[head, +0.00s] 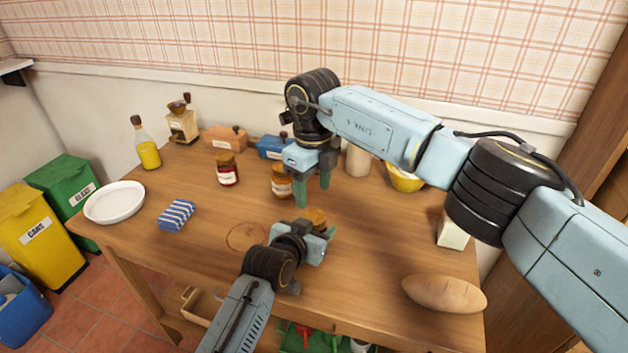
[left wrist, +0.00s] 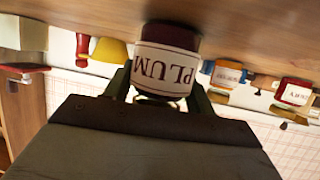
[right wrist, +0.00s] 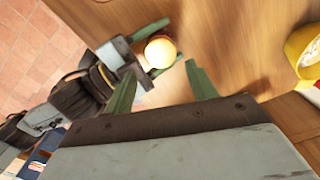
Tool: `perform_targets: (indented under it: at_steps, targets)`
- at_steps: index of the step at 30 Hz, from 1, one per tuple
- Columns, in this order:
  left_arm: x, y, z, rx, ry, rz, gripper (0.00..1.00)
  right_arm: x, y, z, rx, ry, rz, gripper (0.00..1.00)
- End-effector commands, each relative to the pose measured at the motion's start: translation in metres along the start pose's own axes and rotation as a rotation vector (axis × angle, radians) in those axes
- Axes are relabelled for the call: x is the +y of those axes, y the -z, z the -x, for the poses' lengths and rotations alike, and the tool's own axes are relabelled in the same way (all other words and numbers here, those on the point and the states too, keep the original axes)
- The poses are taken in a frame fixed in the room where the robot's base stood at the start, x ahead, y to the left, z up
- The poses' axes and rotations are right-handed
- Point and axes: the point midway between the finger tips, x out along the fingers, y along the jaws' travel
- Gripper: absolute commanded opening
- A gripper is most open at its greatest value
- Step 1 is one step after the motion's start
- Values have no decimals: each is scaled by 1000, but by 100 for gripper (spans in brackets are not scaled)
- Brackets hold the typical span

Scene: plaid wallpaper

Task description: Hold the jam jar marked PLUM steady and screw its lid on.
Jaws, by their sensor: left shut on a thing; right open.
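The PLUM jar (left wrist: 168,65) has a white label and dark contents. It appears upside down in the left wrist view because that camera is inverted. My left gripper (head: 322,232) is shut around the jar's sides. A round golden lid (right wrist: 160,50) shows on top of the jar in the right wrist view; in the head view it is a small golden-brown patch (head: 316,216). I cannot tell how tightly it sits. My right gripper (head: 312,187) is open and empty, pointing down above the lid. The lid shows just beyond and between its fingertips (right wrist: 162,70), apart from them.
Two other lidded jars, one orange-labelled (head: 281,185) and one red-labelled (head: 227,172), stand behind. A round disc (head: 246,236) lies left of my left gripper. A yellow bowl (head: 404,180) and a loaf (head: 444,294) are at the right. The front middle is clear.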

Motion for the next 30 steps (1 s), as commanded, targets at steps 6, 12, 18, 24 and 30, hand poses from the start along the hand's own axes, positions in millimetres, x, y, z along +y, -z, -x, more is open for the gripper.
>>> perform_targets:
  at_steps: [6, 12, 18, 24, 30]
  targets:
    - [0, -1, 0, -2, 0, 0, 0, 0, 0, 4, 1, -2, 406, 57]
    - [0, -1, 0, -2, 0, 0, 0, 0, 0, 8, 0, -2, 767, 57]
    - [0, -1, 0, -2, 0, 0, 0, -1, 1, 10, 1, -1, 1028, 57]
    - [0, -1, 0, -2, 0, 0, 0, -1, 1, 12, 0, -1, 1138, 57]
    - [0, -1, 0, -2, 0, 0, 0, -1, 1, 12, 1, -1, 1149, 57]
